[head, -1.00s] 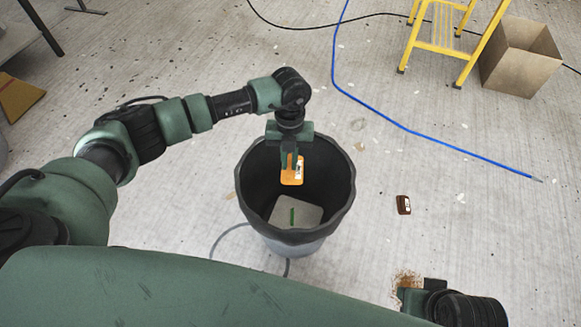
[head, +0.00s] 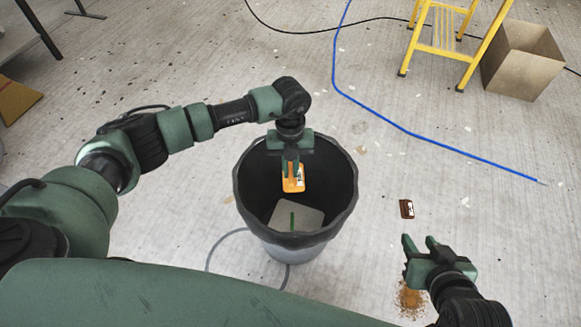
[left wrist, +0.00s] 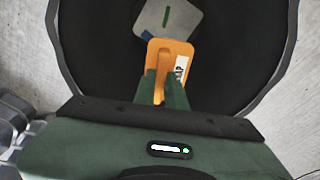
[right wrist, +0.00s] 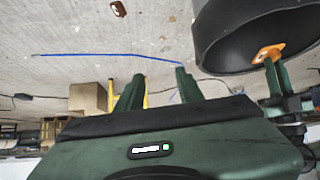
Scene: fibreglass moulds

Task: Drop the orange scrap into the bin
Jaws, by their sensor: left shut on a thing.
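The orange scrap (head: 294,180) is a flat orange piece with a white label. My left gripper (head: 291,170) is shut on it and holds it over the mouth of the bin (head: 245,196), a grey bin with a black liner. The left wrist view shows the scrap (left wrist: 172,58) between the fingers, with the bin's dark inside around it. A grey flat piece with a green mark (head: 297,215) lies inside the bin. My right gripper (head: 420,243) is open and empty, to the right of the bin above the floor.
A small brown piece with a white label (head: 406,208) lies on the floor just beyond my right gripper. A rusty brown patch (head: 409,300) is on the floor nearby. A blue hose (head: 420,137), a yellow stepladder (head: 440,45) and a cardboard box (head: 521,62) are further back.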

